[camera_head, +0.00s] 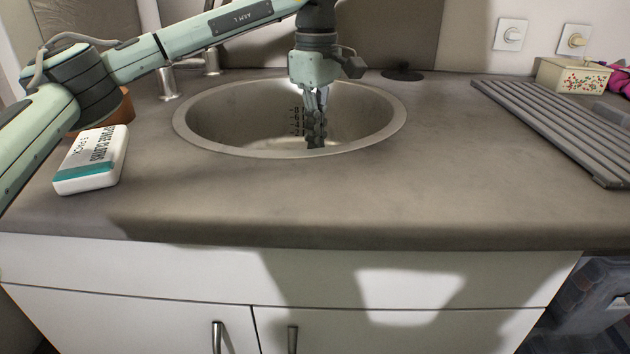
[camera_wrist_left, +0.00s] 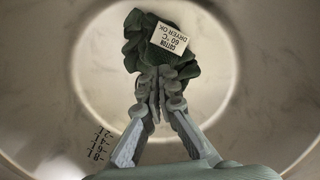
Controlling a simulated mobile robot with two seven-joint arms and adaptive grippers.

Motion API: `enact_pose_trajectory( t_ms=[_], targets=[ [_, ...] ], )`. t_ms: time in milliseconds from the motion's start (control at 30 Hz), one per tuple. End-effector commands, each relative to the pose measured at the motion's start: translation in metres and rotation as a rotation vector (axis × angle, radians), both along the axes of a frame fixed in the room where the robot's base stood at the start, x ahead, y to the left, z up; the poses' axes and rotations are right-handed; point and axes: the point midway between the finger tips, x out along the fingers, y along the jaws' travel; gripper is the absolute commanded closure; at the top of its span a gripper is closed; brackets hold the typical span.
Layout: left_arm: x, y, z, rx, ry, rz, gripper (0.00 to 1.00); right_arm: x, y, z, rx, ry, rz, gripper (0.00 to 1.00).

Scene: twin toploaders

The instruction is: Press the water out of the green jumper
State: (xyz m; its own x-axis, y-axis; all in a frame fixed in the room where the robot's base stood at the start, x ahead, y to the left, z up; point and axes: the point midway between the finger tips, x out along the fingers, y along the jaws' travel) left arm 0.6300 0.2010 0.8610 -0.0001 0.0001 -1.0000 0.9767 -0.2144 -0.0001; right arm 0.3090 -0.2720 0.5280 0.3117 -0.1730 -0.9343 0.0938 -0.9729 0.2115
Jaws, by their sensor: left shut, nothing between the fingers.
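The green jumper (camera_wrist_left: 135,52) is a dark, crumpled bundle low in the round steel sink in the left wrist view. A white label (camera_wrist_left: 170,38) on it reads cotton, 60 °C, dryer OK. The sink (camera_head: 245,151) is in the middle of the counter in the head view, where the jumper is hidden. My left gripper (camera_head: 315,142) points down into the basin, its fingers shut and empty. In the left wrist view its fingertips (camera_wrist_left: 162,74) overlap the jumper's near edge; I cannot tell whether they press on it. My right gripper is not in view.
A white and teal pack (camera_head: 90,165) labelled cloths lies left of the sink, beside a terracotta pot (camera_head: 118,115). A tap (camera_head: 168,82) stands behind the sink. A grey ribbed drainer (camera_head: 550,125) and a floral box (camera_head: 572,76) are at the right. The front counter is clear.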

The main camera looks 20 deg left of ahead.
Motion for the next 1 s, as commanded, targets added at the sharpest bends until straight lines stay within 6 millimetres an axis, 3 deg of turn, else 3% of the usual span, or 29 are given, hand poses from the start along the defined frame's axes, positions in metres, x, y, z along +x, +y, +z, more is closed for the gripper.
enact_pose_trajectory(
  t_ms=[567,1000],
  targets=[
    [0.000,0.000,0.000,0.000,0.000,0.000,1.00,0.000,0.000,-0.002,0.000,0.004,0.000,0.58],
    [0.000,0.000,-0.012,-0.001,0.000,0.000,1.00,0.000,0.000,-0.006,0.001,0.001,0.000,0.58]
  ],
)
